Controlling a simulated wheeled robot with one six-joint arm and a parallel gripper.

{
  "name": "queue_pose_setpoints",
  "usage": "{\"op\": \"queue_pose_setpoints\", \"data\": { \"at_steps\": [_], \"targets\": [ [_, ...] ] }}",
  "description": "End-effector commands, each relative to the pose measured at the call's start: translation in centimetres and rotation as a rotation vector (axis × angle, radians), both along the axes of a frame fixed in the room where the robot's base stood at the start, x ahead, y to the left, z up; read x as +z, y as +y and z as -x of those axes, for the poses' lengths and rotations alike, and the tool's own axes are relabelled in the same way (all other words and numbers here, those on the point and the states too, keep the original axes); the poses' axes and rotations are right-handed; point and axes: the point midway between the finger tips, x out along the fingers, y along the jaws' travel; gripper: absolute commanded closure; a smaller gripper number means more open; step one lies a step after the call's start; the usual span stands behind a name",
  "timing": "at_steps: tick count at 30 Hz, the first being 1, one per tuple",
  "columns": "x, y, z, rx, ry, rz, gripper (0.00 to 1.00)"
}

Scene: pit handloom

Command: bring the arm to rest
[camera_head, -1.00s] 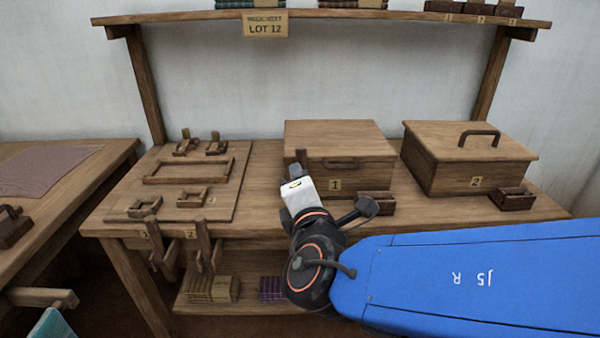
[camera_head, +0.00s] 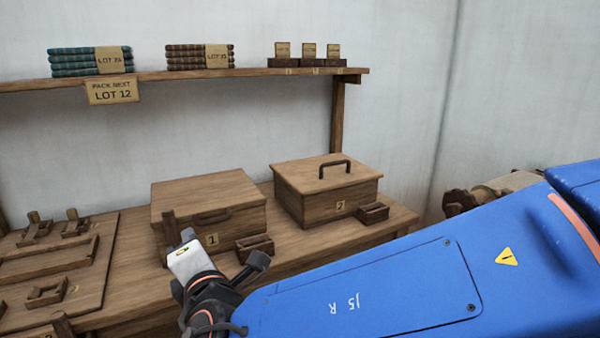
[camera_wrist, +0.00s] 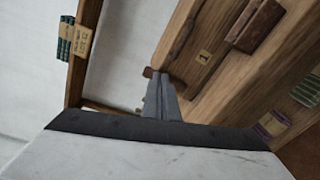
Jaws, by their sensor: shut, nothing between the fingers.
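My gripper (camera_head: 187,236) is in front of the left part of the wooden box marked 1 (camera_head: 208,191) in the head view. Its fingers are together and hold nothing. My blue arm reaches in from the lower right. In the wrist view the closed fingers of my gripper (camera_wrist: 160,101) point toward a dark wooden bar by the box. An upright dark peg (camera_head: 170,228) shows just behind the fingers in the head view; I cannot tell whether they touch it.
The lidded box marked 2 (camera_head: 327,190) stands to the right, with a small dark holder (camera_head: 373,212) in front. A shelf (camera_head: 300,72) with cloth bundles (camera_head: 90,61) runs above. A board with wooden frames (camera_head: 60,250) lies at left. Bare wall is at right.

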Motion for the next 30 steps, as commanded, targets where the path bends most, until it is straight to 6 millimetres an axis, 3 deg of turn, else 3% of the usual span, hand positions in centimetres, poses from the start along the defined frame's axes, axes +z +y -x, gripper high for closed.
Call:
{"op": "queue_pose_setpoints", "data": {
  "at_steps": [6,13,20,24,30],
  "targets": [
    [-0.5,-11.0,-7.2,-0.28,0.135,-0.063,1.0],
    [-2.2,-23.3,-11.2,-0.572,0.296,-0.154,1.0],
    [-4.6,-34.4,-11.4,-0.839,0.46,-0.272,1.0],
    [-6.2,-40.2,-10.1,-0.986,0.56,-0.359,1.0],
    [-8.6,-46.8,-6.9,-1.174,0.704,-0.505,1.0]
  ]
}}
